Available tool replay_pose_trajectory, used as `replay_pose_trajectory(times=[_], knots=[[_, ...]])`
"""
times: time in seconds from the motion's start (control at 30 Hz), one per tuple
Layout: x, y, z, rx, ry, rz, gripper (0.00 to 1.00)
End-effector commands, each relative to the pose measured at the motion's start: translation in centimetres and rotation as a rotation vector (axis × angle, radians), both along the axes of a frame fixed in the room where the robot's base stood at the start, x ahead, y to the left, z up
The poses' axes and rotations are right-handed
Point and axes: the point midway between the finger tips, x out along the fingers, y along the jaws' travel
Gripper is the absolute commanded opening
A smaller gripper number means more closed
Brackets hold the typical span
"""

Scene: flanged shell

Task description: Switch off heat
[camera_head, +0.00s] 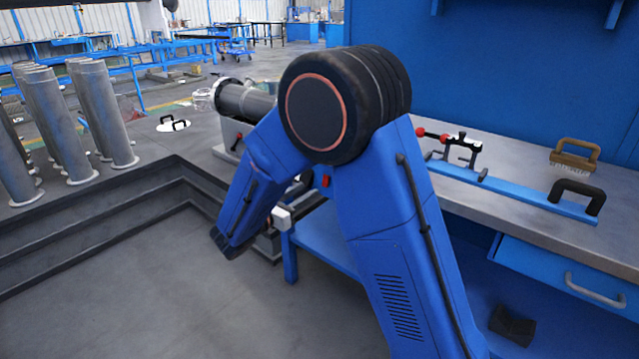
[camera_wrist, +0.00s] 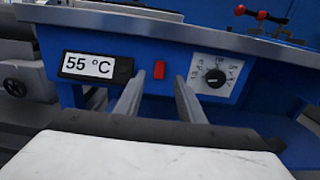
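In the wrist view, a small red switch (camera_wrist: 160,69) sits on the blue front panel of a workbench. A display (camera_wrist: 95,66) to its left reads 55 °C. A round dial knob (camera_wrist: 215,78) on a white scale plate is to its right. My gripper (camera_wrist: 158,92) is open and empty; its two fingers point at the panel, one on each side of the switch and a little below it in the picture. Contact with the panel cannot be told. In the head view my arm hides most of this panel and the gripper fingers.
The bench top (camera_head: 510,170) holds a blue bar (camera_head: 515,192) with clamps and a brown-handled brush (camera_head: 575,155). A grey flanged cylinder (camera_head: 250,103) lies behind my arm. Several upright grey pipes (camera_head: 100,110) stand at left. The floor (camera_head: 160,290) at front left is clear.

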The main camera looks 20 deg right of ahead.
Motion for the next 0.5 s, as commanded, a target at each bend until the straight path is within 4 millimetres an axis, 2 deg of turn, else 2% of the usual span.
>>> replay_pose_trajectory(times=[0.23,0.5], knots=[[2.5,-3.6,0.0,0.001,0.001,-0.003,0.36],[4.3,-5.9,0.0,0.001,0.001,-0.001,0.36]])
